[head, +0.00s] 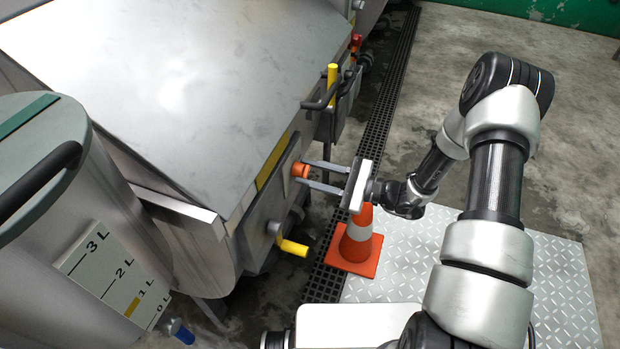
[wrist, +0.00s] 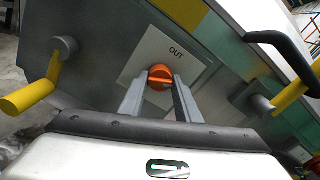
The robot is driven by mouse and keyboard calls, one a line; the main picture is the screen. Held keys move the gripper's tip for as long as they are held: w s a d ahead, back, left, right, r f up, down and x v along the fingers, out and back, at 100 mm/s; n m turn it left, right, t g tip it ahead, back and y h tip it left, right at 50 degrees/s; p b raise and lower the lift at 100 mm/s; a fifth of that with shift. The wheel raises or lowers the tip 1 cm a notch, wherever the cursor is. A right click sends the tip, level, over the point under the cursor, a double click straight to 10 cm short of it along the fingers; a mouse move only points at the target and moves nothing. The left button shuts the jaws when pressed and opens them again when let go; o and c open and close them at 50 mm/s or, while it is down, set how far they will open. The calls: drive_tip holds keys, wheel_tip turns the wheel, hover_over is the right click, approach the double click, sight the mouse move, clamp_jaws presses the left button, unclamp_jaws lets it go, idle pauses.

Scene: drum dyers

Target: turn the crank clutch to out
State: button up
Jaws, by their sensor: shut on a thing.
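The crank clutch appears to be the round orange knob (head: 300,170) on the metal front of the machine. In the wrist view the orange knob (wrist: 160,77) has a raised bar and sits on a pale square plate (wrist: 135,68) with the word OUT above right of it. My gripper (head: 308,174) reaches in from the right, its two fingers on either side of the knob. The wrist view shows my gripper (wrist: 158,90) shut on the knob; the fingertips hide its lower sides.
An orange traffic cone (head: 357,240) stands below my wrist. A tank with litre marks (head: 105,275) is at left.

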drive_tip(key=n+b, duration=0.6)
drive_tip(key=n, duration=0.1)
drive_tip(key=shift+d+f, duration=0.1)
drive_tip(key=shift+f, duration=0.1)
drive_tip(key=shift+r+n+b, duration=0.2)
drive_tip(key=shift+n+b, duration=2.05)
drive_tip(key=shift+n, duration=0.55)
drive_tip(key=shift+r, duration=0.1)
drive_tip(key=o, duration=1.1)
drive_tip(key=p+v, duration=0.1)
drive_tip(key=v, duration=1.6)
drive_tip(key=shift+d+p, duration=0.15)
drive_tip(key=shift+p, duration=0.25)
drive_tip(key=shift+r, duration=0.1)
